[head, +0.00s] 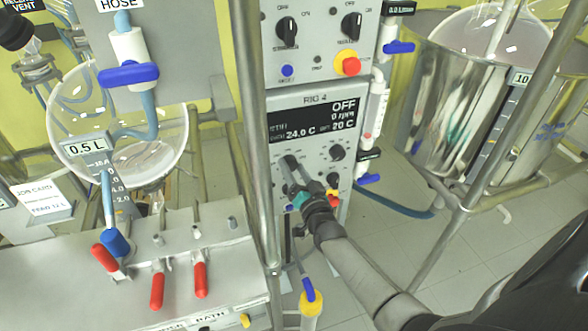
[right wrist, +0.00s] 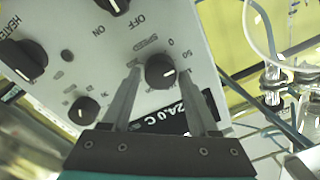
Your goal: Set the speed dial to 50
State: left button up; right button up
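The speed dial (right wrist: 160,71) is a round black knob with a white pointer line, on the light grey panel of the rig. The word SPEED and the marks 0 and 50 are printed near it in the right wrist view. My right gripper (right wrist: 157,75) is open, with one finger on each side of the dial; I cannot tell whether either finger touches it. In the head view the right gripper (head: 292,168) reaches the panel from below and largely hides the dial. The display (head: 315,118) reads OFF, 0 rpm, 24.0 C and 20 C. My left gripper is not in view.
Another black knob (head: 337,152) sits right of the gripper. The upper panel holds two black switches and a red button (head: 348,66). A metal post (head: 262,150) stands just left of the rig. Glass vessels stand on both sides. Red-handled valves are at lower left.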

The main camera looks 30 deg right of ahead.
jog(key=shift+o, duration=1.3)
jog(key=shift+s+a, duration=0.15)
jog(key=shift+s, duration=0.45)
jog(key=p+v, duration=0.3)
jog(key=v, duration=1.1)
jog(key=s+a+f+n+g+y, duration=0.1)
jog(key=s+a+f+n+g, duration=0.15)
jog(key=f, duration=0.55)
jog(key=s+a+f+n+g+y, duration=0.1)
jog(key=s+a+f+g, duration=0.2)
jog(key=f, duration=0.4)
jog(key=s+a+f+n+g+y, duration=0.15)
jog(key=s+f, duration=0.25)
jog(key=f, duration=0.4)
jog(key=s+a+f+n+g, duration=0.1)
jog(key=s+f+n+g, duration=0.2)
jog(key=s, duration=0.9)
jog(key=s+a+f+n+g, duration=0.2)
jog(key=s+f+n+g, duration=0.1)
jog(key=s+f+g, duration=0.4)
jog(key=s+f, duration=0.3)
jog(key=s, duration=0.2)
jog(key=shift+n, duration=0.3)
